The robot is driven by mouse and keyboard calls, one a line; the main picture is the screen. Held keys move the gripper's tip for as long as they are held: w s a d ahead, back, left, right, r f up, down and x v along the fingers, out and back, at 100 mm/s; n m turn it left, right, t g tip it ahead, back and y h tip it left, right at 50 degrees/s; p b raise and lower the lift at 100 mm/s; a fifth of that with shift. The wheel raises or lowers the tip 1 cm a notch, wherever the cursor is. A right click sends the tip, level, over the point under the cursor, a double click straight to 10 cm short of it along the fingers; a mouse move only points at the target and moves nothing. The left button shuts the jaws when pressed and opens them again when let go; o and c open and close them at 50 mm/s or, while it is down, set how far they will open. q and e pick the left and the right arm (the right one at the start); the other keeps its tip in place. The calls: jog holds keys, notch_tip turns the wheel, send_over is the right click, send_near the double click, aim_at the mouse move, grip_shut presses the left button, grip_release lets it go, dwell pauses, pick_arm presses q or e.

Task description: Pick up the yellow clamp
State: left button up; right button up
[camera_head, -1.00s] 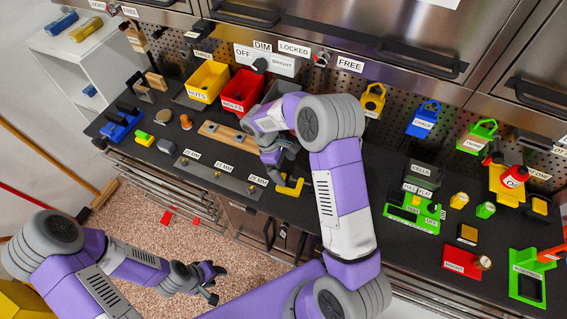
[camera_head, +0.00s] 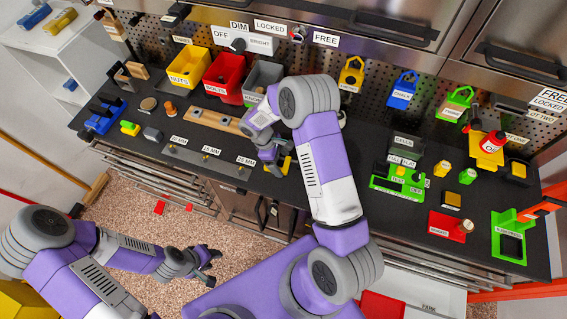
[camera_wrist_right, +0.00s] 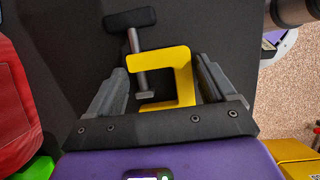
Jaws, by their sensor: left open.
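The yellow clamp (camera_head: 285,166) lies on the dark worktop, mostly covered by my right gripper (camera_head: 275,160) in the head view. In the right wrist view the C-shaped clamp (camera_wrist_right: 184,72), with its grey screw and black handle, lies between the two fingers of my right gripper (camera_wrist_right: 161,70). The fingers are apart. The right finger is close beside the clamp's back; whether it touches, I cannot tell. A gap shows between the left finger and the screw. My left gripper (camera_head: 208,263) is open and empty, over the floor in front of the bench.
A wooden strip (camera_head: 212,120) and a grey labelled plate (camera_head: 208,160) lie left of the clamp. Yellow (camera_head: 188,66), red (camera_head: 224,76) and grey (camera_head: 263,78) bins stand behind. A green holder (camera_head: 398,182) is to the right. The worktop's front edge is close to the clamp.

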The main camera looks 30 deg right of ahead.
jog(key=c, duration=1)
jog(key=shift+r, duration=0.1)
